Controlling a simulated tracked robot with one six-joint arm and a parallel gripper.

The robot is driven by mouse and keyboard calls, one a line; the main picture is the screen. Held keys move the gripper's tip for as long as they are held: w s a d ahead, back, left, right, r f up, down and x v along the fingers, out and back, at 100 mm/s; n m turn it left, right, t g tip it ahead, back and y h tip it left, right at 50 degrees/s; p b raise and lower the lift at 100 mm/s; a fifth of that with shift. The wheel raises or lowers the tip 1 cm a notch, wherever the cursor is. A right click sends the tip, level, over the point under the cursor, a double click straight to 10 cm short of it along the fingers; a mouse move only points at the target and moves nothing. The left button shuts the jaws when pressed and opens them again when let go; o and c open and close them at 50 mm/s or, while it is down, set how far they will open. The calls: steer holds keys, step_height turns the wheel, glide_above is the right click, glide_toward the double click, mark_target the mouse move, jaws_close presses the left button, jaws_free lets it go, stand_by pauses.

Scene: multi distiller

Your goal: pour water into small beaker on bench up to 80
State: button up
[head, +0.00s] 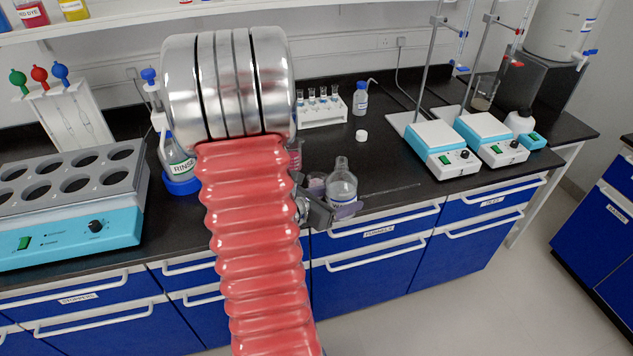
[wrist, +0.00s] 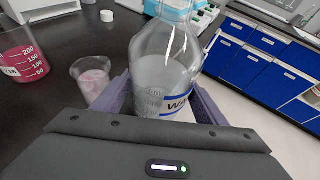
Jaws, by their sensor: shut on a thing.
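My gripper (wrist: 163,100) is shut on a clear water bottle (wrist: 165,60), with one finger on each side of it. The bottle has a blue and white label and looks upright; it also shows in the head view (head: 342,184). A small beaker (wrist: 91,80) stands on the bench just left of the gripper in the wrist view. It looks pinkish; its level and marks cannot be read. In the head view the small beaker (head: 316,184) is partly hidden by my arm and gripper.
A larger graduated beaker of red liquid (wrist: 24,58) stands at the far left in the wrist view. A white cap (head: 361,135) lies on the bench (head: 390,170). A rack of vials (head: 322,109) and two hotplates (head: 441,148) stand farther back. The bench front edge is close.

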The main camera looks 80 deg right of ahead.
steer(key=shift+m+b, duration=0.3)
steer(key=shift+b, duration=0.05)
